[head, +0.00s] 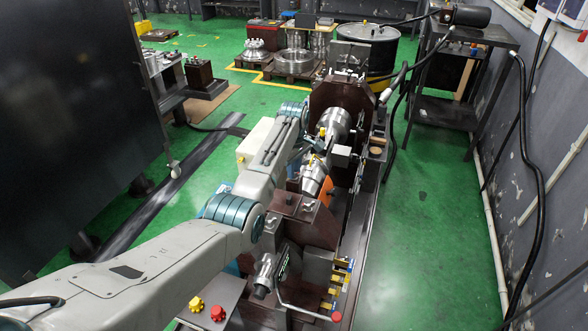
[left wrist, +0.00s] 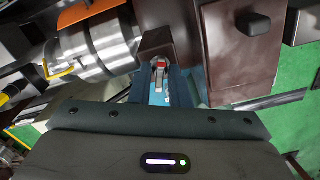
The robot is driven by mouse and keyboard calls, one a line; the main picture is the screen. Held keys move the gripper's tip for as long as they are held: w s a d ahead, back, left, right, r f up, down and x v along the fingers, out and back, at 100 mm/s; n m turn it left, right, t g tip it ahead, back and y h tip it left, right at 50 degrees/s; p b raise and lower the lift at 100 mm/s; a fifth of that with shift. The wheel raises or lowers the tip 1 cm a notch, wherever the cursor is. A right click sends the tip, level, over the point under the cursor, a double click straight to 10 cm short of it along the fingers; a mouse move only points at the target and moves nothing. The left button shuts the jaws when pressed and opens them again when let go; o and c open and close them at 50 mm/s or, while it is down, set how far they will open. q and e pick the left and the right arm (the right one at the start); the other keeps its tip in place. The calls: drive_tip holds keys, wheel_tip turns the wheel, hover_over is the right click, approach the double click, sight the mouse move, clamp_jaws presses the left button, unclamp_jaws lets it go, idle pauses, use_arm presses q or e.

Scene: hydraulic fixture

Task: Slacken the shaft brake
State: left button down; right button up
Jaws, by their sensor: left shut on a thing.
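My left arm reaches over the brown machine (head: 322,226) in the head view, with its wrist beside the steel shaft parts (head: 335,122). The gripper's tips are hard to make out there. In the left wrist view my left gripper (left wrist: 160,78) has its blue fingers closed on a small red and silver part (left wrist: 160,66). I cannot tell for sure whether this part belongs to the shaft brake. A steel cylinder (left wrist: 95,45) with a yellow-orange edge lies just left of the fingers, and a brown block (left wrist: 238,45) is to the right. My right gripper is not in view.
A bent lever with a red knob (head: 336,316) sticks out at the machine's near end. Red and yellow knobs (head: 207,309) stand on a box to its left. A dark cabinet (head: 75,120) fills the left. Green floor (head: 430,230) is clear at right.

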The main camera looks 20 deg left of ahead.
use_arm(q)
drive_tip(key=shift+r+n, duration=0.15)
drive_tip(key=shift+n, duration=1.45)
drive_tip(key=shift+w, duration=0.1)
drive_tip(key=c, duration=1.6)
unclamp_jaws()
drive_tip(key=shift+o, duration=0.2)
